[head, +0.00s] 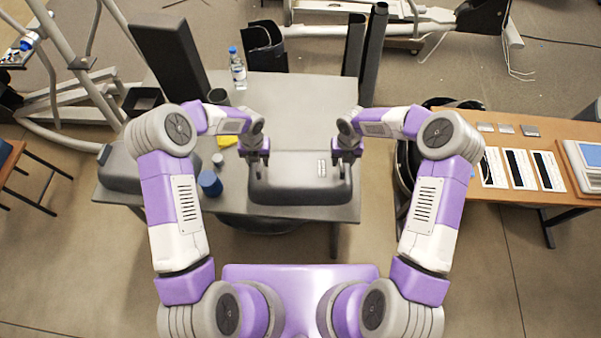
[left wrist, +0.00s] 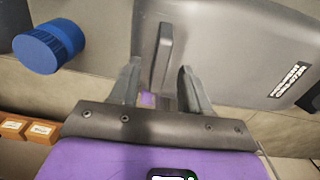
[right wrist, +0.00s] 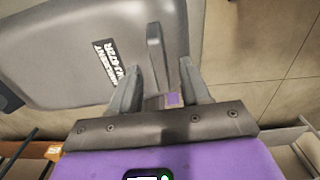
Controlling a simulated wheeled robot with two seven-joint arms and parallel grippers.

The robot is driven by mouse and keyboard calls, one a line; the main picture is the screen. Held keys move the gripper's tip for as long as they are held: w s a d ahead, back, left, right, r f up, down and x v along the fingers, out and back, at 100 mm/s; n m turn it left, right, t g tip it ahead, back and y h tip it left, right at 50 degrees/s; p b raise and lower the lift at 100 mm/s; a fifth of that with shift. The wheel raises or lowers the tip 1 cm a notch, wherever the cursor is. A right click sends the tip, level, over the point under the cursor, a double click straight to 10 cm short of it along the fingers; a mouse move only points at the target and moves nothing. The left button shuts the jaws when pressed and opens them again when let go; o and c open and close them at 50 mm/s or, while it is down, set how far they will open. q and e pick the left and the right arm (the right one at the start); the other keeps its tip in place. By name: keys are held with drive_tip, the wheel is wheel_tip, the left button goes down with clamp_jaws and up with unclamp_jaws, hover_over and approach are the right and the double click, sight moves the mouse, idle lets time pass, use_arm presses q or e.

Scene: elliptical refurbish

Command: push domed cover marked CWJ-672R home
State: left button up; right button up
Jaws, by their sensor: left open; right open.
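The grey domed cover (head: 298,180) lies near the front edge of the grey table, with a small label (head: 322,167) on its right part. In the right wrist view the label (right wrist: 106,64) reads partly as "...WJ-672R". My left gripper (head: 256,152) is at the cover's left end, open, its fingers on either side of a raised tab (left wrist: 163,55). My right gripper (head: 347,150) is at the right end, open, its fingers on either side of a similar tab (right wrist: 155,48). Contact between fingers and tabs cannot be told. The cover's underside is hidden.
A similar grey cover (head: 122,170) lies at the table's left end. A blue cylinder (head: 210,184), a dark cup (head: 218,97) and a bottle (head: 238,68) stand on the grey table (head: 300,100). A wooden table (head: 500,140) with papers is to the right.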

use_arm(q)
drive_tip(key=shift+f, duration=1.3)
use_arm(e)
drive_tip(key=shift+f, duration=1.3)
use_arm(q)
drive_tip(key=shift+c, duration=0.5)
use_arm(e)
drive_tip(key=shift+c, duration=0.5)
use_arm(q)
clamp_jaws()
use_arm(e)
clamp_jaws()
